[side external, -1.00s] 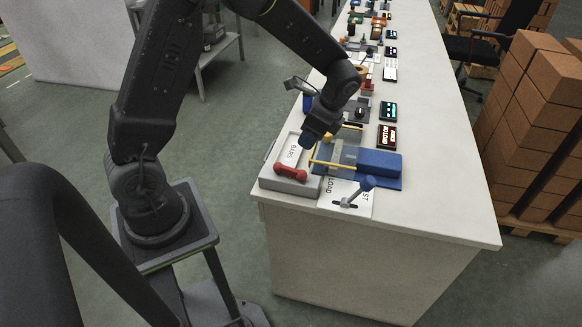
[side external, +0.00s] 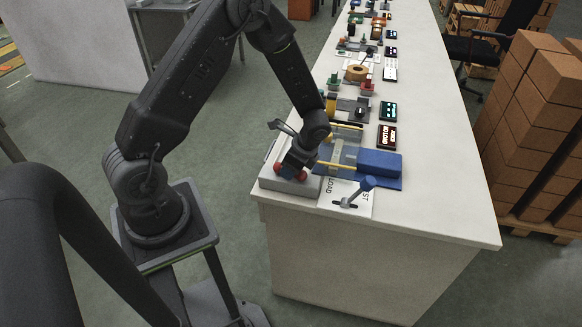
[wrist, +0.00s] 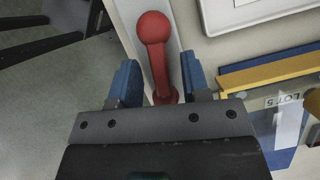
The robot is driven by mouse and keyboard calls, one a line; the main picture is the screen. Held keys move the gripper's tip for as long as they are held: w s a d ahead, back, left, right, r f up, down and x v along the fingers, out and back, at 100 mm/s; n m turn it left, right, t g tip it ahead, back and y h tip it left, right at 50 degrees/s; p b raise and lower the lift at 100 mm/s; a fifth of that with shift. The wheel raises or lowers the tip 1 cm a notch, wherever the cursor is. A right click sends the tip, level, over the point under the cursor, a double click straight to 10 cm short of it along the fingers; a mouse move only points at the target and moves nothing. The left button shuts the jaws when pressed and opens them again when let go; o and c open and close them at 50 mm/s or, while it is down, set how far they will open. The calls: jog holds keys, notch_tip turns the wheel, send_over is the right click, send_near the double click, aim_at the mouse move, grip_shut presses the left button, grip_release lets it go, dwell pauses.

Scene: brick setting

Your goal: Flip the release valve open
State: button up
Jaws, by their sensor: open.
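In the wrist view my open blue fingers (wrist: 160,75) stand on either side of a red dumbbell-shaped bar (wrist: 160,60). A gap shows on both sides of the bar, so it is not gripped. In the side view my gripper hides most of the bar. The lever is not in the wrist view.
A blue block on a blue base (side external: 379,163) with yellow rods lies just right of the tray. Small displays (side external: 387,136) and other fixtures line the table behind. Bare white tabletop (side external: 440,200) lies to the right. Brick stacks (side external: 535,120) stand beyond the table.

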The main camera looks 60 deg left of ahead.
jog(key=shift+f, duration=0.15)
jog(key=shift+c, duration=0.2)
grip_shut()
jog(key=shift+a+n+g+h, duration=0.1)
jog(key=shift+n+g+h, duration=0.25)
jog(key=shift+n, duration=0.65)
jog(key=shift+o, duration=0.2)
grip_release()
jog(key=v, duration=1.4)
